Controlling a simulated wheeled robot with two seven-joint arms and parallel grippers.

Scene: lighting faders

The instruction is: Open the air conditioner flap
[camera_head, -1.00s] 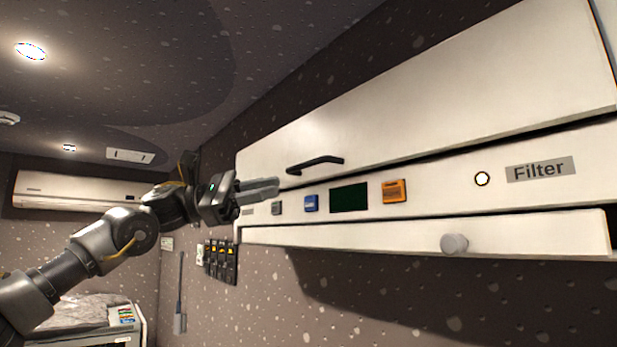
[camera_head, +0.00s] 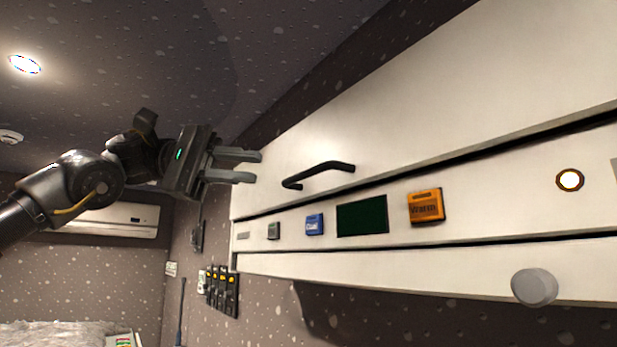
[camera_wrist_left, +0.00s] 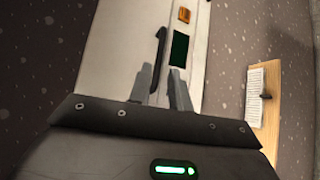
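The white air conditioner hangs on the wall, with its large upper flap (camera_head: 430,90) carrying a black bar handle (camera_head: 318,174). The flap looks closed, with a dark seam below it. My left gripper (camera_head: 258,167) is open and empty, left of the handle and apart from it, its fingers pointing right toward it. In the left wrist view the two fingers (camera_wrist_left: 162,85) stand apart, with the handle (camera_wrist_left: 159,47) ahead, near the line of the left finger. My right gripper is in neither view.
Below the flap are a blue button (camera_head: 314,224), a dark display (camera_head: 362,215), an orange button (camera_head: 425,205) and a lit round lamp (camera_head: 570,180). A lower panel has a round knob (camera_head: 535,287). Black switches (camera_head: 220,290) sit on the wall below left. A second white unit (camera_head: 110,219) hangs behind my arm.

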